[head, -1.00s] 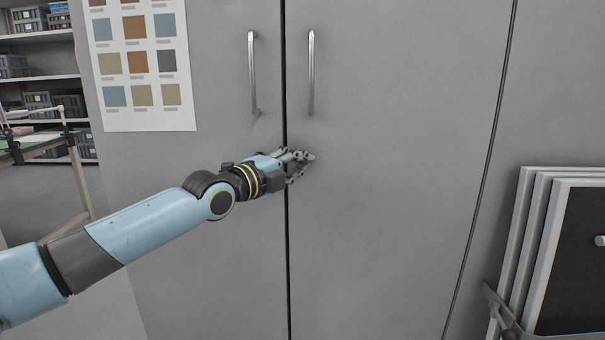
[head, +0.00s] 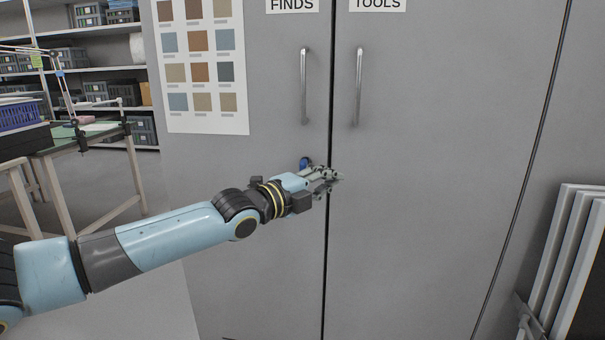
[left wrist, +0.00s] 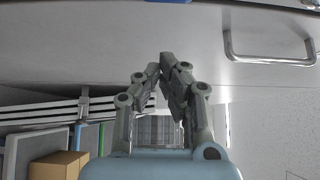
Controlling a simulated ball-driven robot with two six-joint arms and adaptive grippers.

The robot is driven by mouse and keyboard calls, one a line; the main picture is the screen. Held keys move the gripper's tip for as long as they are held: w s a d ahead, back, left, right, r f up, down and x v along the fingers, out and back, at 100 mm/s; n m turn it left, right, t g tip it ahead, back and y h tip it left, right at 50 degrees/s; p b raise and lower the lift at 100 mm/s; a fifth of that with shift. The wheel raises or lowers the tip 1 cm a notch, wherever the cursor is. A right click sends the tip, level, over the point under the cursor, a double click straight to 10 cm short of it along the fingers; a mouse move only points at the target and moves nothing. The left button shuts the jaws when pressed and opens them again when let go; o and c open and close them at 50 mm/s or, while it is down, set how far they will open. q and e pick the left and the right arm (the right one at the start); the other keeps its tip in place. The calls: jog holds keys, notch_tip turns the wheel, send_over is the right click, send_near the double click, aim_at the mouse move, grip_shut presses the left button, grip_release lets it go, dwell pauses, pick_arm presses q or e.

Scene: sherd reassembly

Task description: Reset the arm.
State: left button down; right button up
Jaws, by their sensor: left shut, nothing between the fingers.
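My left arm (head: 170,238) reaches in from the left in the head view, stretched out in front of a grey cabinet (head: 430,200). My left gripper (head: 335,179) is at its end, just below the two door handles and by the gap between the doors. In the left wrist view the left gripper's fingertips (left wrist: 166,60) meet, with nothing between them. Both cabinet doors look closed. My right gripper is not in view.
The left door handle (head: 304,86) and right door handle (head: 358,86) are above the gripper. A colour chart (head: 205,113) hangs on the left door. Framed panels (head: 570,260) lean at the right. A worktable (head: 85,138) and shelves (head: 95,57) stand at the left.

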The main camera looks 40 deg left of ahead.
pick_arm(q)
jog(key=s+a+p, duration=0.1)
jog(key=s+p, duration=0.4)
jog(key=s, duration=0.1)
jog(key=s+d+f+n+g+y, duration=0.1)
jog(key=s+f+n+g, duration=0.2)
jog(key=s+f, duration=0.5)
jog(key=s+d+f+n+g+y, duration=0.1)
jog(key=s+f+n+g, duration=0.15)
jog(key=f, duration=1.05)
jog(key=s+d+f+n+g+y, duration=0.1)
jog(key=s+f+n+g, duration=0.15)
jog(key=s+f, duration=0.55)
jog(key=s+d+f+n+g, duration=0.2)
jog(key=s+f, duration=0.4)
jog(key=s, duration=0.3)
jog(key=s+d+f+n+g, duration=0.3)
jog(key=s+f+n+g, duration=0.1)
jog(key=s, duration=0.6)
jog(key=s+d+f+n+g+h, duration=0.1)
jog(key=s+d+f+n+g, duration=0.2)
jog(key=s+f, duration=0.5)
jog(key=shift+s+d+f+n, duration=0.25)
jog(key=shift+s+f+n, duration=0.15)
jog(key=shift+s+n, duration=0.45)
